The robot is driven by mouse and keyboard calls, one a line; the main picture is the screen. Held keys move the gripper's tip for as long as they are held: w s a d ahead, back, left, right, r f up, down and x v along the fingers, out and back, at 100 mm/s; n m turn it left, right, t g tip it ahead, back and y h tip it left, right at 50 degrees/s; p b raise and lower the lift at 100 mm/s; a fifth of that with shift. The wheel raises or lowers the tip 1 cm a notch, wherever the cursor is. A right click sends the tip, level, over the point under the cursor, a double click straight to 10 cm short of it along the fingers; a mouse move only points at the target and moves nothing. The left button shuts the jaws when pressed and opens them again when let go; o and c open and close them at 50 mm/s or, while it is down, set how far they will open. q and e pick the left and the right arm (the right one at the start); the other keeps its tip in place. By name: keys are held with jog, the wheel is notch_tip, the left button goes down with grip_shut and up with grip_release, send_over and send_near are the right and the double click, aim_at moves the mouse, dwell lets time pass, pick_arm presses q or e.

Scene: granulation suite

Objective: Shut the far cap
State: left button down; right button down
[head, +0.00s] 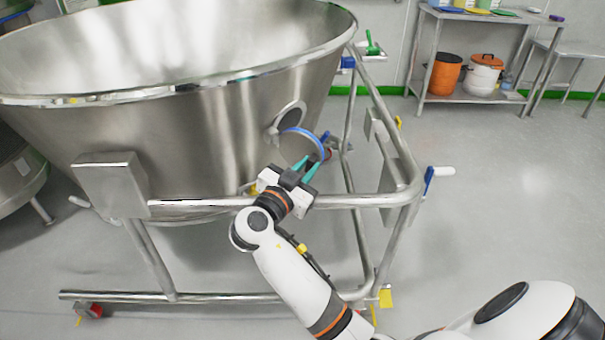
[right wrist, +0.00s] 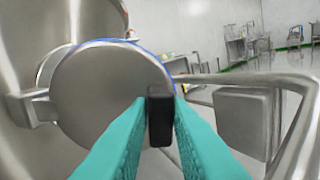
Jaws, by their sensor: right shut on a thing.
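The far cap (head: 301,146) is a round steel disc with a blue rim on the side of the big steel bowl (head: 200,140). It stands swung out from the dark round port (head: 290,117), so it is open. My right gripper (head: 301,172) has teal fingers and reaches the cap from below. In the right wrist view the cap (right wrist: 100,95) fills the left middle, with its hinge bracket (right wrist: 35,107) at its left. The teal fingers (right wrist: 160,135) are shut on the cap's black handle (right wrist: 160,115). My left gripper is out of view.
A steel tube frame (head: 370,200) surrounds the bowl, and its rail runs close to my right wrist. A grey box (right wrist: 243,122) sits on the frame right of the cap. A shelf with an orange bin (head: 444,74) stands far back. The floor at right is clear.

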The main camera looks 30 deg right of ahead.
jog(key=shift+s+d, duration=0.1)
jog(key=shift+d, duration=0.15)
jog(key=c, duration=1.4)
grip_release()
jog(key=shift+d, duration=0.15)
jog(key=shift+o, duration=0.2)
jog(key=shift+s+a+f, duration=0.1)
jog(key=shift+s+a, duration=0.1)
jog(key=shift+a, duration=0.4)
jog(key=v, duration=1.1)
jog(key=shift+d, duration=0.1)
